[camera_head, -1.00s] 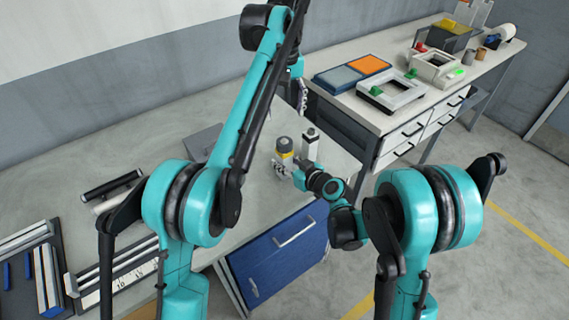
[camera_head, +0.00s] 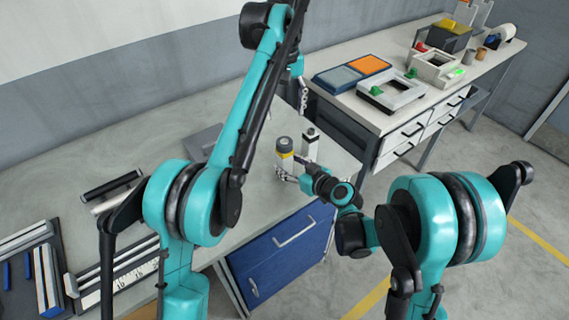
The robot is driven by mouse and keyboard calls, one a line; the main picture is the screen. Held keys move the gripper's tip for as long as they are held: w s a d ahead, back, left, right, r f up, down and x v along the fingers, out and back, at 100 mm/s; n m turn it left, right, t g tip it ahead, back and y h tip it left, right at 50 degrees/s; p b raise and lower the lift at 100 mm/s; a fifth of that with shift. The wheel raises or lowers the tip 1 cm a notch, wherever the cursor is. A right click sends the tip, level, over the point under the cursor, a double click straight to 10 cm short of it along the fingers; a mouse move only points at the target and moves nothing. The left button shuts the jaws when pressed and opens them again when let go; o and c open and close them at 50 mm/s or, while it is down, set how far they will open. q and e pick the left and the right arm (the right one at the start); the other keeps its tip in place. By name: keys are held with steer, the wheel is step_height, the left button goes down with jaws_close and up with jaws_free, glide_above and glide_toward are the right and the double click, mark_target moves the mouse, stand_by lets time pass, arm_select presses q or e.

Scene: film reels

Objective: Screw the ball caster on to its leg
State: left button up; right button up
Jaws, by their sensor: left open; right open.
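A short upright cylinder with a grey top and a yellow band (camera_head: 284,147) stands on the grey bench. A slim white upright piece with a dark top (camera_head: 310,146) stands just right of it. I cannot tell which of them is the ball caster or its leg. My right gripper (camera_head: 286,174) is open, low at the cylinder's base, and partly hides its lower part; whether it touches cannot be told. My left gripper (camera_head: 303,100) is open and empty, hanging above and behind the two pieces, near the side bench.
A flat grey plate (camera_head: 205,138) lies behind my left arm. Rulers and a dark tray (camera_head: 35,270) lie at the left. A blue drawer front (camera_head: 285,252) is below the bench edge. The side bench holds blue and orange trays (camera_head: 362,65) and white frames (camera_head: 391,93).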

steer(key=v, duration=0.9)
arm_select(q)
steer(key=s+a+m+t, duration=0.1)
steer(key=s+a+t, duration=0.2)
steer(key=s+a, duration=0.75)
steer(key=s+a+f+t, duration=0.2)
steer(key=s+a+f, duration=0.1)
steer(key=s+f, duration=0.4)
steer(key=s+a+f+m+t, duration=0.1)
steer(key=s+a+f, duration=0.3)
steer(key=s+f, duration=0.4)
steer(key=s+t, duration=0.1)
steer(key=s, duration=0.2)
steer(key=shift+f+m, duration=0.3)
arm_select(e)
steer(key=s+d+m+g+h, duration=0.2)
steer(key=s+d+m+h, duration=0.1)
steer(key=s, duration=0.6)
steer(key=s+d+r+m+g+h, duration=0.1)
steer(key=s+d+m+h, duration=0.3)
steer(key=s+d, duration=0.4)
steer(key=shift+s+d+r+g+h, duration=0.25)
steer(key=shift+s+g+h, duration=0.4)
steer(key=shift+s, duration=0.45)
